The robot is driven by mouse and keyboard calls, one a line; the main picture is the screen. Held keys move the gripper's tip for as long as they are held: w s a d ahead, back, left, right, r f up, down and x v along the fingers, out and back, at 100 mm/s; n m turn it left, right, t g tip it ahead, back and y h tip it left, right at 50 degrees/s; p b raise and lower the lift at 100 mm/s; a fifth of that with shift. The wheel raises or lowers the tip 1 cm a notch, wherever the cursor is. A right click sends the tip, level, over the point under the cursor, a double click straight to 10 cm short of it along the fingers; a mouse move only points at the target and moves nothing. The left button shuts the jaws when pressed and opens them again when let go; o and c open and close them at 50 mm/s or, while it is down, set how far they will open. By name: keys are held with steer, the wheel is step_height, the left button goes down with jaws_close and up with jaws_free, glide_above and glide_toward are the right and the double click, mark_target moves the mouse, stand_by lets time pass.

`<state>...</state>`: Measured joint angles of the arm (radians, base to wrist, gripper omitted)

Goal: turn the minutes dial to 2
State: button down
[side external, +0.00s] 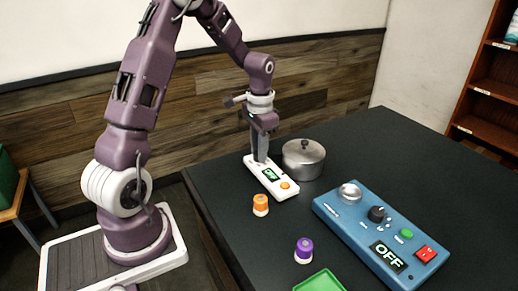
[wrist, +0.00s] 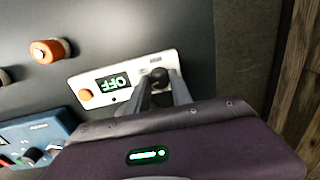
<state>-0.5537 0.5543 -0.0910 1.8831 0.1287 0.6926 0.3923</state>
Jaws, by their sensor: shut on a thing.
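A white timer box (side external: 285,192) lies on the dark table, with an orange button and a small display. In the wrist view the white box (wrist: 121,71) shows the display reading "OFF", upside down. A black dial (wrist: 159,74) sits at the box's end away from the orange button. My gripper (side external: 261,159) reaches straight down to that end, and in the wrist view my gripper (wrist: 162,90) has its two fingers on either side of the dial, shut on it. The dial's setting and numbers cannot be read, and the fingers partly hide it.
A lidded metal pot (side external: 303,160) stands close beside the white box. A blue brewer panel (side external: 338,217) reading "OFF", with a black knob (side external: 377,213), lies to the right. Orange (side external: 261,204) and purple (side external: 304,250) capped containers and a green tray (side external: 320,283) stand nearer the front.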

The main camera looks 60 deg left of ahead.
stand_by(0.4)
steer(key=c, duration=1.1)
jaws_free()
steer(key=shift+c, duration=0.2)
step_height(320, 180, up, 7)
steer(key=shift+d+r, duration=0.1)
steer(key=shift+d, duration=0.05)
